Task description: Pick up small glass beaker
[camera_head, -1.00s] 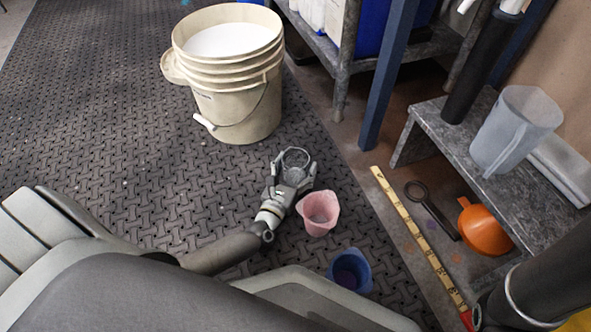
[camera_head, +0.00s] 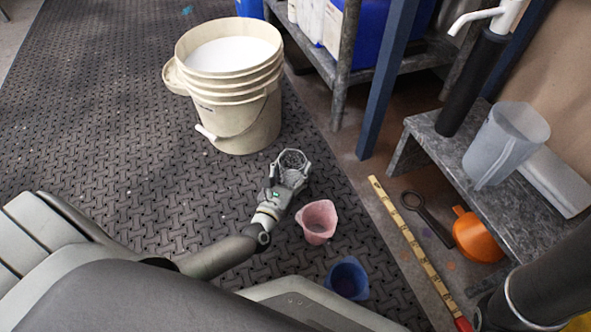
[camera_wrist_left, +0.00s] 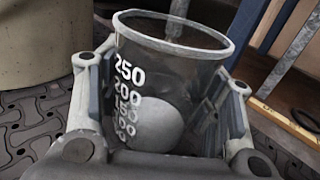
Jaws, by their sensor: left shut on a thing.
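The small glass beaker (camera_wrist_left: 165,85) is clear, with white volume marks, and stands roughly upright between the fingers in the left wrist view. In the head view the beaker (camera_head: 292,160) shows as a round rim at the end of my left arm. My left gripper (camera_head: 288,173) is shut on it, with one finger on each side of the glass. The gripper's lower parts hide the beaker's base. I cannot tell whether it touches the mat. My right gripper is not in view.
A large cream bucket (camera_head: 235,115) with white contents stands beyond the beaker. A pink cup (camera_head: 317,221) and a blue cup (camera_head: 348,278) stand close on the right. A yellow ruler (camera_head: 405,235), an orange funnel (camera_head: 475,238) and a grey step (camera_head: 455,165) lie farther right. The mat at left is clear.

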